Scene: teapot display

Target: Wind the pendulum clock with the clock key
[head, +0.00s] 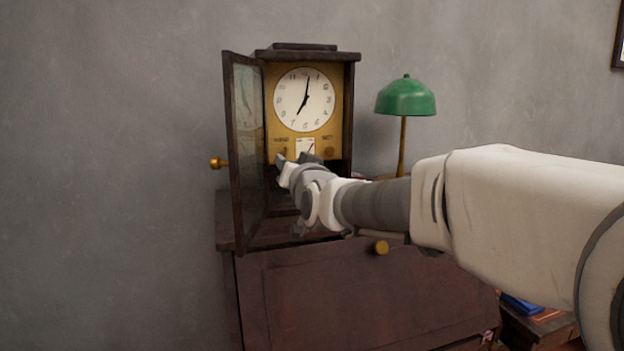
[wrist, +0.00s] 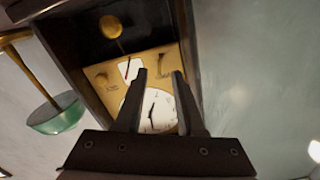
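The pendulum clock (head: 352,105) stands on a dark wooden desk with its glass door (head: 248,110) swung open to the left. Its white dial (head: 304,99) sits on a brass panel, and the dial also shows in the wrist view (wrist: 158,112). A round brass pendulum bob (wrist: 110,26) hangs in the case. My gripper (head: 294,159) is in front of the lower panel; in the wrist view its two fingers (wrist: 159,74) are apart, with nothing visibly held. A small brass piece (wrist: 163,66) on the panel lies near the fingertips; I cannot tell whether it is the clock key.
The open door with its brass knob (head: 218,163) stands just left of my gripper. A green-shaded lamp (head: 405,97) is right of the clock. The desk (head: 340,290) has a sloped front with a brass knob (head: 381,247). Books (head: 520,304) lie low at the right.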

